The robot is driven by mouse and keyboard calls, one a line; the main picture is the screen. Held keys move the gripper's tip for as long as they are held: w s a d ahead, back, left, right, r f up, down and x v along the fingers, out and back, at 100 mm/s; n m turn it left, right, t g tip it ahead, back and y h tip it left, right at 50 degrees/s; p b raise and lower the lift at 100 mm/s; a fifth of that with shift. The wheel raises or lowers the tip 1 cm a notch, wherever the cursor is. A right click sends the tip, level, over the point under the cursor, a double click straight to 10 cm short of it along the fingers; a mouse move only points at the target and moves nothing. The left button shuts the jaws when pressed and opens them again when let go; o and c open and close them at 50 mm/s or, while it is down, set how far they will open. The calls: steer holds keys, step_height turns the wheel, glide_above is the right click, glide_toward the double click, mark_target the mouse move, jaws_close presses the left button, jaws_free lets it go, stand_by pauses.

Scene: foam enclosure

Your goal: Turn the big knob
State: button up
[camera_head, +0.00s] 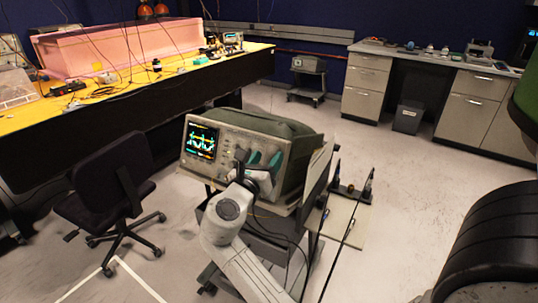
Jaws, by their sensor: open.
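A grey-green oscilloscope-like instrument (285,137) stands on a small cart, its lit screen (201,140) at the left of its front panel. My gripper (264,159) is in front of the right part of that panel. Its two teal-tipped fingers are apart, with a gap between them. The big knob cannot be made out clearly; my gripper and wrist cover much of the panel there. I cannot tell whether the fingers touch anything.
A black office chair (108,190) stands left of the cart (252,245). A yellow-topped bench (125,82) with a pink foam enclosure (115,50) is behind. Grey cabinets (365,85) line the back right.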

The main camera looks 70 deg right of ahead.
mark_target(274, 150)
steer(key=shift+d, duration=1.45)
steer(key=shift+s, duration=0.1)
jaws_close()
steer(key=shift+m, duration=0.4)
steer(key=m, duration=0.1)
steer(key=m+g, duration=0.1)
steer(key=m, duration=0.1)
steer(key=m+g, duration=0.1)
steer(key=shift+w+m, duration=0.25)
steer(key=shift+m, duration=0.15)
steer(key=shift+w+m+g+y, duration=0.1)
steer(key=shift+m+g+y, duration=0.3)
steer(key=shift+m+g, duration=0.9)
steer(key=shift+w+m+g+y, duration=0.1)
steer(key=shift+m+g+y, duration=0.35)
steer(key=shift+m, duration=1.55)
